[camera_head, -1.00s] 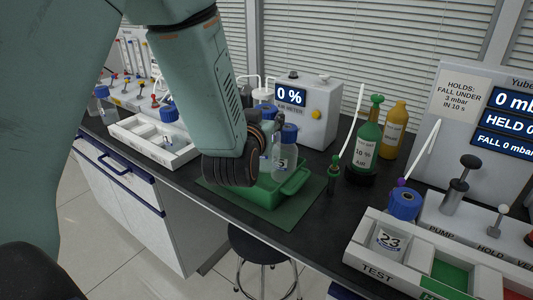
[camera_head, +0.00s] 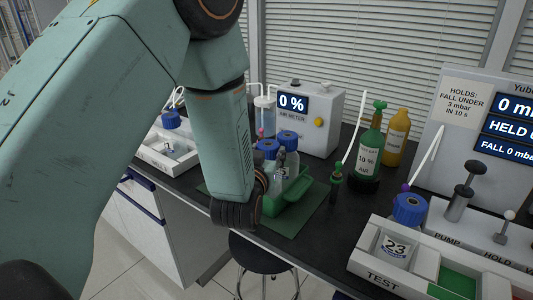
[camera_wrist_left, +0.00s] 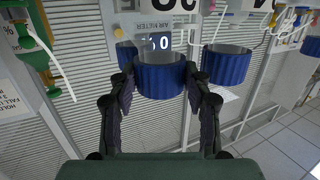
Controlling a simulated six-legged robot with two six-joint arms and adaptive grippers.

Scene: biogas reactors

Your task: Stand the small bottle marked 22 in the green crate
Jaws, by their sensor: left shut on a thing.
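In the head view the green crate (camera_head: 294,203) stands on a green mat, partly behind my left forearm. Two small blue-capped bottles show at it: one (camera_head: 290,158), and another whose cap (camera_head: 268,148) is to its left. My left gripper (camera_wrist_left: 155,95) is shut on a clear bottle by its blue cap (camera_wrist_left: 160,76) in the wrist view, seen upside down. The other blue cap (camera_wrist_left: 228,66) is close beside it, outside the fingers. Large label digits are cut off at the top, so I cannot read the held bottle's number. Whether its base touches the crate floor is hidden.
The air meter (camera_head: 318,112) stands behind the crate. A green bottle (camera_head: 367,150) and a yellow one (camera_head: 396,135) are to its right. A bottle marked 23 (camera_head: 396,248) sits in the white test tray at front right. A white tray (camera_head: 150,152) is at left.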

